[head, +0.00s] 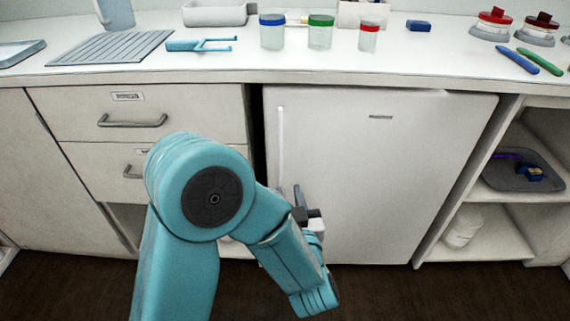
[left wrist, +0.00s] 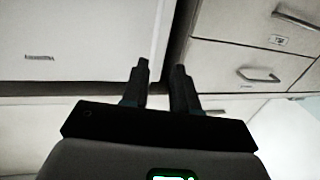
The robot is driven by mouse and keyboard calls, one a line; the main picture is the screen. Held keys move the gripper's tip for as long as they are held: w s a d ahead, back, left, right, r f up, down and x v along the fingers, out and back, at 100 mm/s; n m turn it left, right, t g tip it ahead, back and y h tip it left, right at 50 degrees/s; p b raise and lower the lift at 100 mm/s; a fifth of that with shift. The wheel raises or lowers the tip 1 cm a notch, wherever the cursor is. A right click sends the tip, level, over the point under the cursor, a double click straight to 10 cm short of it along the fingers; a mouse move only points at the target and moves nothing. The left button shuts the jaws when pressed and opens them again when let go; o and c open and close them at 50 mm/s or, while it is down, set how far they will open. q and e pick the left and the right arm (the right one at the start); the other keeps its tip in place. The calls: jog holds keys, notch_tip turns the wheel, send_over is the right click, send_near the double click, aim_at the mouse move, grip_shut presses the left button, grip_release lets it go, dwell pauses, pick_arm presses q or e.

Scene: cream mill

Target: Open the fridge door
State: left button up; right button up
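The white fridge (head: 385,175) stands under the counter, and its door looks shut. A thin vertical handle (head: 281,140) runs along the door's left side. My left gripper (head: 299,197) is low in front of the door, near the handle's lower end. In the left wrist view its two dark fingers (left wrist: 160,82) are apart, with the fridge door (left wrist: 75,45) on the left. I cannot tell whether the handle is between the fingers, and no contact is clear. My right gripper is not in view.
Drawers with bar handles (head: 132,121) are left of the fridge. An open shelf with a grey tray (head: 520,182) and a white container (head: 462,229) is to the right. Jars (head: 320,33) and tools stand on the counter above. The dark floor (head: 400,290) ahead looks clear.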

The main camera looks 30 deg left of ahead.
aim_at(281, 154)
pick_arm(q)
jog(key=b+x, duration=0.1)
jog(key=x, duration=0.4)
jog(key=b+x, duration=0.1)
jog(key=x, duration=0.4)
jog(key=f+b+x, duration=0.1)
jog(key=x, duration=0.5)
jog(key=shift+w+d, duration=0.25)
jog(key=shift+d, duration=0.05)
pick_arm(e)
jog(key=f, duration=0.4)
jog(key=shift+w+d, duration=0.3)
pick_arm(q)
grip_shut()
